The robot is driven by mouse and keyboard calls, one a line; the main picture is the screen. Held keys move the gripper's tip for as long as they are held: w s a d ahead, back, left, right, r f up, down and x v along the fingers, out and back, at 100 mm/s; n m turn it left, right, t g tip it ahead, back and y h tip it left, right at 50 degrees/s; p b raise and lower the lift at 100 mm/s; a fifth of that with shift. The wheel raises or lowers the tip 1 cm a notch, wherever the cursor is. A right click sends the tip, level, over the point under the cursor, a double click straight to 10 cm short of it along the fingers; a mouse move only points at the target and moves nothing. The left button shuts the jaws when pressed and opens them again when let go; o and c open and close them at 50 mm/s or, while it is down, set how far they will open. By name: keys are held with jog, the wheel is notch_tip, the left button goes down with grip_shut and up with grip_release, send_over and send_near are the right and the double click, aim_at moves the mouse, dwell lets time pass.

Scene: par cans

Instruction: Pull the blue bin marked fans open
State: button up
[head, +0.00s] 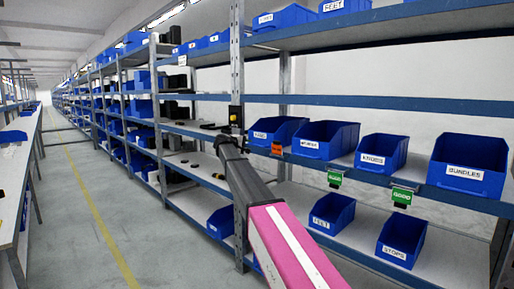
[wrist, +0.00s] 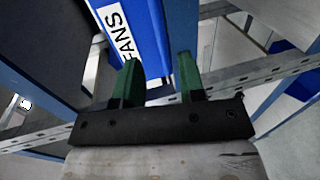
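The blue bin marked FANS (wrist: 147,32) shows in the wrist view at the top, left of centre, its white label slanted and partly cut off. My gripper (wrist: 157,60) has two green fingers spread apart, with nothing visibly clamped between them. The left finger overlaps the bin's lower part in the picture; I cannot tell whether it touches. The right finger is in front of a grey-blue post. In the head view my arm reaches to the shelf post, and the fingers cannot be made out. The FANS label cannot be read with certainty there.
A shelf upright (head: 237,90) stands beside the arm's end. Blue bins sit right of it, including one marked BUNDLES (head: 468,165). Green tags (head: 402,196) hang from the shelf edge. A lower shelf holds a STOPS bin (head: 400,243). The aisle floor (head: 80,190) at left is clear.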

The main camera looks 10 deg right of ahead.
jog(key=x, duration=0.7)
jog(key=shift+w+d, duration=0.15)
jog(key=shift+d, duration=0.15)
grip_shut()
